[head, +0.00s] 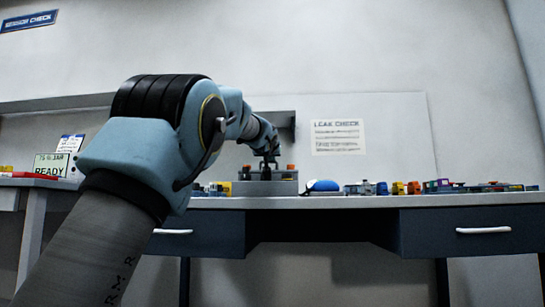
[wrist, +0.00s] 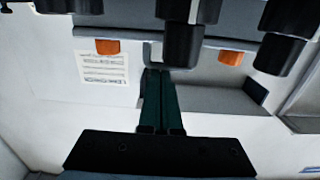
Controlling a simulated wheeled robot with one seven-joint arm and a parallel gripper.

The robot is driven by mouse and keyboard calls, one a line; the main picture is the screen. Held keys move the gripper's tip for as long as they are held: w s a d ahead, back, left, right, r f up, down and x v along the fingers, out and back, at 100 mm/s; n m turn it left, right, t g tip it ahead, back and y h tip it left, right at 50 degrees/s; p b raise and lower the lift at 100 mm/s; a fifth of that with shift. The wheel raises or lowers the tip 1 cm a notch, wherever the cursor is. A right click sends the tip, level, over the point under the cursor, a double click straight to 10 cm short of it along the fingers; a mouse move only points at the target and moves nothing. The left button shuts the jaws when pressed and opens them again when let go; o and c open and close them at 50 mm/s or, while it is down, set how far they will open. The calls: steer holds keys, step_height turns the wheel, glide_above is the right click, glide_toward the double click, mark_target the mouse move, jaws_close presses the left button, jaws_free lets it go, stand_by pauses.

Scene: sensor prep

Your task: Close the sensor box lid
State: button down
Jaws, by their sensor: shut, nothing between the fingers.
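The grey sensor box (head: 285,187) stands on the bench, with orange clips on it. In the wrist view its grey edge (wrist: 125,32) crosses the top, with orange clips (wrist: 107,46) and several black cylinders (wrist: 182,45). My gripper (head: 267,160) is over the box in the head view. In the wrist view its dark green fingers (wrist: 155,72) are together and empty, with the tips close to the box edge in the picture. I cannot tell whether they touch it. My arm and gripper hide part of the box, and I cannot make out the lid clearly.
A blue and white rounded object (head: 322,186) lies right of the box. Several small coloured items (head: 398,188) line the bench farther right. A grey ledge-like piece (head: 283,119) is behind my arm. A side table (head: 35,185) with a READY sign (head: 50,165) stands left.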

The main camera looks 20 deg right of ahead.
step_height(320, 180, down, 3)
steer(key=shift+w+d+r, duration=0.1)
steer(key=shift+d+r, duration=0.05)
steer(key=shift+s, duration=0.2)
steer(key=shift+s+b, duration=0.2)
steer(key=shift+b, duration=0.15)
steer(key=r+b+v, duration=0.2)
steer(key=b+v, duration=0.2)
steer(key=v, duration=0.7)
steer(key=shift+w+r, duration=0.15)
steer(key=shift+r, duration=0.1)
